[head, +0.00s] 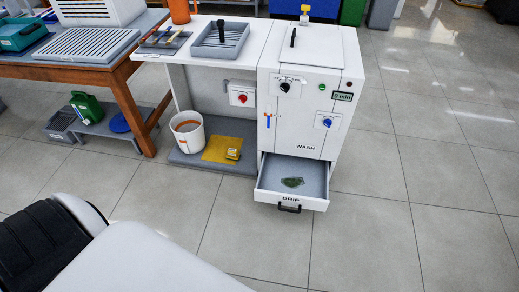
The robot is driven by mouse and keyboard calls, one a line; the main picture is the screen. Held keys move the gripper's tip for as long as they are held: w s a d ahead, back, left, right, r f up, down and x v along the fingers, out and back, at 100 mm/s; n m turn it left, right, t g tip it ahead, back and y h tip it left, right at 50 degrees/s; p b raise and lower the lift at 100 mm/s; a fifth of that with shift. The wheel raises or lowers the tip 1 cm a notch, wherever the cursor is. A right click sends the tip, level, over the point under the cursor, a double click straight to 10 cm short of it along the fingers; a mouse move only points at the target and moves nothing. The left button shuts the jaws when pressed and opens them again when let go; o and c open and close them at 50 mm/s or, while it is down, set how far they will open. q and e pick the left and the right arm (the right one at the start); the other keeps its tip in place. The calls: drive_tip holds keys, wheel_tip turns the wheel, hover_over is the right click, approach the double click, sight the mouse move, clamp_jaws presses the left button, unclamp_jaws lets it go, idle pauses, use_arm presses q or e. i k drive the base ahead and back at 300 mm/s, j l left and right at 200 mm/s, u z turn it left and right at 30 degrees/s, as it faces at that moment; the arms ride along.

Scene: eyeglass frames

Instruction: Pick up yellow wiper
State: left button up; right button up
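A yellow cloth (216,149), which looks like the wiper, lies flat on the low grey shelf under the white counter. A small yellow item with a pale label (233,154) rests on the cloth's right side. Neither of my grippers shows in the head view, so I cannot see whether they are open or shut.
A white bucket (187,133) stands left of the cloth. A white wash cabinet (310,117) stands to its right, with its bottom drawer (266,188) pulled out; a dark green item (292,182) lies inside. The floor in front is clear.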

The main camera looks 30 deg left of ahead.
sight(232, 154)
drive_tip(key=i+j+z, duration=0.1)
drive_tip(key=j+z, duration=0.35)
drive_tip(key=j, duration=0.6)
drive_tip(key=j+z, duration=0.5)
drive_tip(key=j, duration=0.6)
